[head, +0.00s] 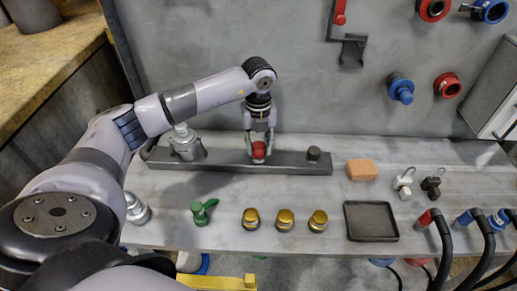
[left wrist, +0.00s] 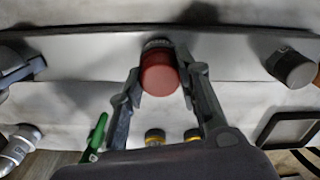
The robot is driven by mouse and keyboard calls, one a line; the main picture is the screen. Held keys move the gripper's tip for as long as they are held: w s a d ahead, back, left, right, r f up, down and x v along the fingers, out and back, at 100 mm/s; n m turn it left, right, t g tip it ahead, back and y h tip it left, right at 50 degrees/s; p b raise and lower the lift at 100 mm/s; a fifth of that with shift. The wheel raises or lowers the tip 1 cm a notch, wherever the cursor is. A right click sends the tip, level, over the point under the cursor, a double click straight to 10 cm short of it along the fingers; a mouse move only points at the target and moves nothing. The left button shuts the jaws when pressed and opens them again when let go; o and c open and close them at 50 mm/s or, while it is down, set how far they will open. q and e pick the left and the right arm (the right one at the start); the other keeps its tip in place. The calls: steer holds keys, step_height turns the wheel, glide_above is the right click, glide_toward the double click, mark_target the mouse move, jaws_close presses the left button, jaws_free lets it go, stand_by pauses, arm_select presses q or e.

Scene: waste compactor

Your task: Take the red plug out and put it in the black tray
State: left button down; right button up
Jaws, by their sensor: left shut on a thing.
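The red plug (head: 259,150) stands at the grey bar (head: 295,161) that runs along the back of the bench. My left gripper (head: 259,154) comes down over it from above and is shut on it. In the left wrist view the red plug (left wrist: 160,74) sits between the two fingers, with its base at the bar (left wrist: 100,52). I cannot tell whether it is still seated in the bar. The black tray (head: 371,221) lies flat and empty on the bench to the right and nearer to me. My right gripper is not in view.
Several brass-coloured caps (head: 285,219) and a green valve piece (head: 203,211) stand on the bench in front of the bar. A dark knob (head: 314,153) is on the bar's right end. An orange block (head: 362,169) lies behind the tray. Black hoses (head: 445,245) rise at the right.

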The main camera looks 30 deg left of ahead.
arm_select(q)
steer(key=c, duration=1.1)
jaws_free()
steer(key=shift+c, duration=0.4)
